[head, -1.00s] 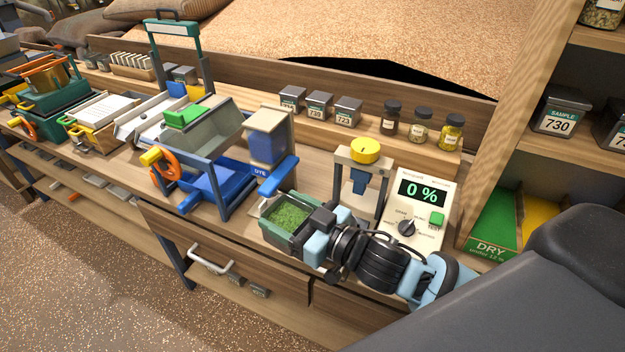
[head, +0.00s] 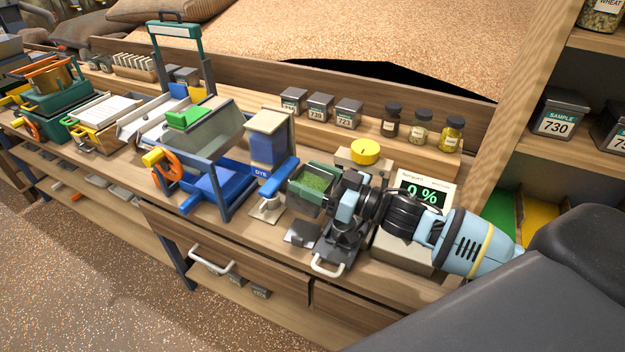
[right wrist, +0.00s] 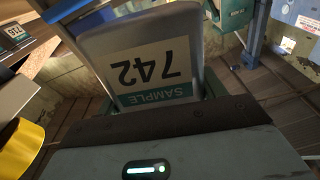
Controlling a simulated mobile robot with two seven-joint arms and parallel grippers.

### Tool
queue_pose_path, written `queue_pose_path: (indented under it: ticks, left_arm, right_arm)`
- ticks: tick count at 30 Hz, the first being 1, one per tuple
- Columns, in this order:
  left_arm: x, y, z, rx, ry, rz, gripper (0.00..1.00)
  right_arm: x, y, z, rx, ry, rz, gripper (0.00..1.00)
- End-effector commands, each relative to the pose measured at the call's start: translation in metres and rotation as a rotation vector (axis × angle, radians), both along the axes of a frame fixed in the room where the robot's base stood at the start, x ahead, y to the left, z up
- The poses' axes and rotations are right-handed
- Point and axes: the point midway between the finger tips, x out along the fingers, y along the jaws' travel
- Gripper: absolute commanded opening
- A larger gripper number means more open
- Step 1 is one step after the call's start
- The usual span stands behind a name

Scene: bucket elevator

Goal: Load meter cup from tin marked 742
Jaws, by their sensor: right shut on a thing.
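The tin marked 742 (right wrist: 150,68) fills the middle of the right wrist view, its label upside down there. In the head view the tin (head: 312,184) is open at the top and holds green material. My right gripper (head: 333,196) is shut on it and holds it above the bench. I cannot make out the meter cup for certain. My left gripper is out of view.
A dark square piece (head: 302,233) and a white handle (head: 328,267) are at the bench front below my gripper. The blue dye box (head: 268,145) stands close left of the tin. Several tins and jars line the back ledge (head: 370,138).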

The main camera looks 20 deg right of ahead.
Motion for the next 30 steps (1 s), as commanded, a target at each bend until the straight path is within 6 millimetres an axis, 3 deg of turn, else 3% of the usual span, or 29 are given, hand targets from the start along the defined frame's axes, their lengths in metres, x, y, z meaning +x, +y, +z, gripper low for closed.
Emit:
queue_pose_path:
  ticks: [23, 30]
  left_arm:
    - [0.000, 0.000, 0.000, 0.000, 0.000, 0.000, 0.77]
    - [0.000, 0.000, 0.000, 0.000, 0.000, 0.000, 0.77]
  right_arm:
    - [-0.001, -0.025, -0.032, 0.106, -0.008, -0.001, 0.39]
    - [-0.002, -0.026, -0.031, 0.103, -0.011, 0.000, 0.39]
